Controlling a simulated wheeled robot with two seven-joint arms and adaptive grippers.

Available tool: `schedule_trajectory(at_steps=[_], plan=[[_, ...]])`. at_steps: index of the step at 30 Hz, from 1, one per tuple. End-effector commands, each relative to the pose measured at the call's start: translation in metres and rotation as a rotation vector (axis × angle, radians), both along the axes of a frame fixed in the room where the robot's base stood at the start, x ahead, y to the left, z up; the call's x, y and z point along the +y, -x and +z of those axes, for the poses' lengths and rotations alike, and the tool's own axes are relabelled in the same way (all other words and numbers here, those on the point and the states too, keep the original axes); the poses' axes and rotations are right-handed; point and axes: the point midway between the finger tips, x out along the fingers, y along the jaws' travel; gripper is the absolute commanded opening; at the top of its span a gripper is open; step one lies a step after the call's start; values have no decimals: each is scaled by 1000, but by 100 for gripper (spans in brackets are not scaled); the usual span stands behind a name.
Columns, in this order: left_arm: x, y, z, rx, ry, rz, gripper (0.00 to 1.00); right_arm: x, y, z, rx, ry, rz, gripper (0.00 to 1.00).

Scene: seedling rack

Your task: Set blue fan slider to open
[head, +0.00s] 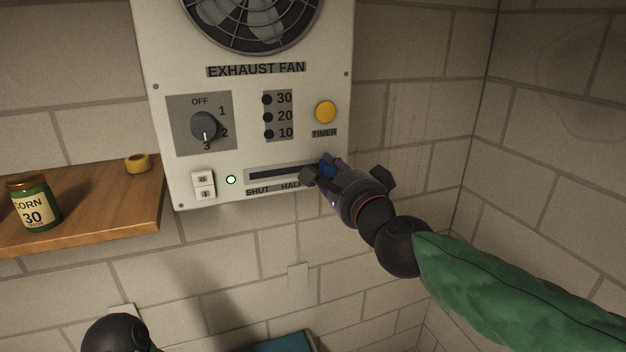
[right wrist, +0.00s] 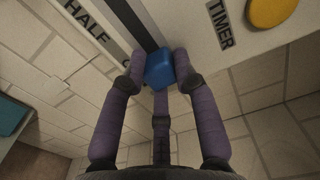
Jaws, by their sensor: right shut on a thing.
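The blue fan slider (right wrist: 159,70) sits at the right end of its dark slot, past the HALF label, in the right wrist view. In the head view the blue slider (head: 327,167) shows partly behind my right gripper (head: 322,172). The slot (head: 280,173) runs along the bottom of the white exhaust fan panel (head: 215,85), with SHUT and HALF readable below it. The label at the right end is hidden. My right gripper's purple fingers (right wrist: 158,62) are shut on the blue slider. My left gripper is not in view.
Above the slot are a rotary knob (head: 204,125), a yellow timer button (head: 325,112) and a fan grille (head: 253,20).

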Motion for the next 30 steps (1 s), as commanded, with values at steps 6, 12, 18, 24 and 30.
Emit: schedule_trajectory(at_steps=[6, 12, 18, 24, 30], plan=[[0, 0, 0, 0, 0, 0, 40, -5, -1, 1, -1, 1, -6, 0], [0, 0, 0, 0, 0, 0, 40, -5, -1, 1, -1, 0, -7, 53], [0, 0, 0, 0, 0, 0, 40, -4, -1, 0, 0, 0, -5, 53], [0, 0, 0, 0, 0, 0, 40, -5, 2, 1, -1, 0, -5, 53], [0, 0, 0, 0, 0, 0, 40, -13, 26, 1, -3, -1, -5, 53]])
